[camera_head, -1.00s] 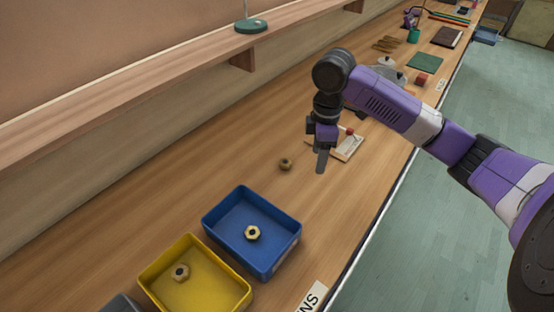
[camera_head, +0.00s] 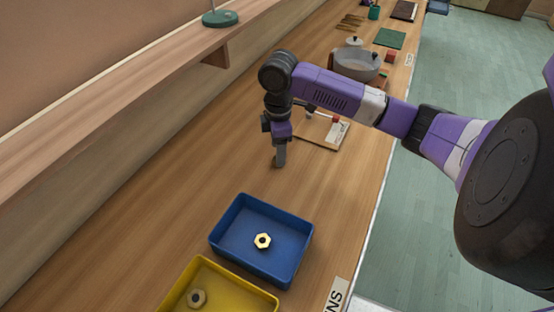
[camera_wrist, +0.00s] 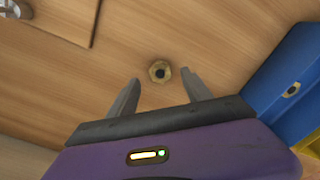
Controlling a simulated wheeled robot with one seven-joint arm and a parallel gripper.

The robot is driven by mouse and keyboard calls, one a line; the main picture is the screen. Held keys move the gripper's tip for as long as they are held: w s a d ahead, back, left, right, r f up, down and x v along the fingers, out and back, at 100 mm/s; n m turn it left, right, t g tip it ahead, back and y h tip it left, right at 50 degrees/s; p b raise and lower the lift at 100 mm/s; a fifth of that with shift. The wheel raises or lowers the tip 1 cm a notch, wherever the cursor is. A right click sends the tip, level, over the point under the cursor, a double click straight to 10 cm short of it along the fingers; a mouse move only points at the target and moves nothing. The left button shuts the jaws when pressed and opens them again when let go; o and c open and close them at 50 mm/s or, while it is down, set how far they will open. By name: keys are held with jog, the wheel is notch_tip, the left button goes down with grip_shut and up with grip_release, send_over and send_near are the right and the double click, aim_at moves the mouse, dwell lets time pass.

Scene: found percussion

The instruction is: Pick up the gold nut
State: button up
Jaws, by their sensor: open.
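A dull gold-brown hex nut (camera_wrist: 159,71) with a dark hole lies flat on the bare wooden bench in the wrist view. My gripper (camera_wrist: 162,84) is open and empty. Its two fingers point toward the nut, with the nut in the gap between their tips. In the head view my gripper (camera_head: 280,163) points down at the bench behind the blue tray and hides this nut. A brighter gold nut (camera_head: 262,241) lies in the blue tray (camera_head: 226,222). Another nut, duller, (camera_head: 197,298) lies in the yellow tray (camera_head: 240,287).
The blue tray (camera_wrist: 285,80) is at right in the wrist view. A board with a card (camera_head: 322,133) lies behind my gripper. A pot (camera_head: 357,64) stands farther back. A shelf (camera_head: 130,85) runs along the left. Bare bench surrounds the loose nut.

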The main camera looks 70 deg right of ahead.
jog(key=shift+f, duration=1.75)
grip_shut()
jog(key=shift+r, duration=0.1)
notch_tip(320, 180, up, 20)
jog(key=shift+b, duration=0.35)
